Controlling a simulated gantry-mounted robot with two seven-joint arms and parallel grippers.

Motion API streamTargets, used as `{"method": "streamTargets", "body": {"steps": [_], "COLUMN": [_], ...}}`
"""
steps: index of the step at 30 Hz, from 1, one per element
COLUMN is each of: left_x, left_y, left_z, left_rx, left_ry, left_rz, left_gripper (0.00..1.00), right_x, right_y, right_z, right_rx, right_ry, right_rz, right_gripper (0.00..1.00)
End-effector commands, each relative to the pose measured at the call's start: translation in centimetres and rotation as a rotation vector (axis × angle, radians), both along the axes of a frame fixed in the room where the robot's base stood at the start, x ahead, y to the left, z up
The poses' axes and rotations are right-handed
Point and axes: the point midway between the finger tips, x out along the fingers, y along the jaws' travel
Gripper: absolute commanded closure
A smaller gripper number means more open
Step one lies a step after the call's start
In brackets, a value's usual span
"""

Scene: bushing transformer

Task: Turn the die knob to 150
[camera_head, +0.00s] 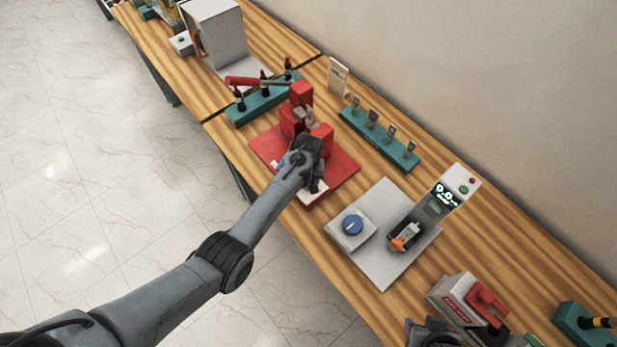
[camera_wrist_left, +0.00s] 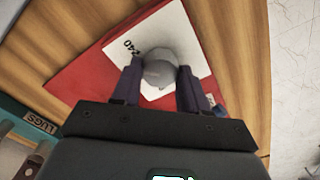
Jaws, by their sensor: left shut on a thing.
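The die knob (camera_wrist_left: 159,68) is a grey round knob on a white dial plate (camera_wrist_left: 188,38). The number 240 is readable on the plate, left of the knob; other marks are hidden. My left gripper (camera_wrist_left: 158,82) is shut on the knob, one finger on each side. In the head view my left gripper (camera_head: 313,182) reaches down at the front of the red press (camera_head: 302,94), over its red base (camera_head: 346,166), and hides the knob. A dark part (camera_head: 430,334) at the bottom edge may be my right gripper; its jaws cannot be made out.
A teal rack (camera_head: 262,107) stands left of the press. A teal rack with several metal pieces (camera_head: 382,140) stands behind. A grey plate with a blue-knobbed box (camera_head: 352,226) and display unit (camera_head: 452,192) is at right. A red-and-white machine (camera_head: 464,296) stands further right.

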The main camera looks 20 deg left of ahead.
Motion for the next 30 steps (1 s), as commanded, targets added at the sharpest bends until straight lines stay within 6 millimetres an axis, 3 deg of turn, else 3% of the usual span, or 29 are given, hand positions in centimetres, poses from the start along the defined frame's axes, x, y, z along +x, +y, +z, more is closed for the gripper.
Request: {"method": "streamTargets", "body": {"steps": [6, 18, 30], "left_x": [0.0, -0.1, -0.1], "left_y": [0.0, 0.1, 0.1], "left_z": [0.2, 0.0, -0.1], "left_rx": [0.0, 0.0, 0.0], "left_ry": [0.001, 0.0, 0.0], "left_rz": [0.208, 0.544, 0.708], "left_gripper": [0.87, 0.87, 0.87], "right_x": [0.0, 0.0, 0.0], "right_y": [0.1, 0.2, 0.1], "right_z": [1.4, 2.2, 2.3], "right_rx": [0.004, 0.01, 0.005], "right_ry": [0.0, -0.001, 0.0], "right_rz": [-0.003, -0.006, -0.004], "right_gripper": [0.57, 0.57, 0.57]}}
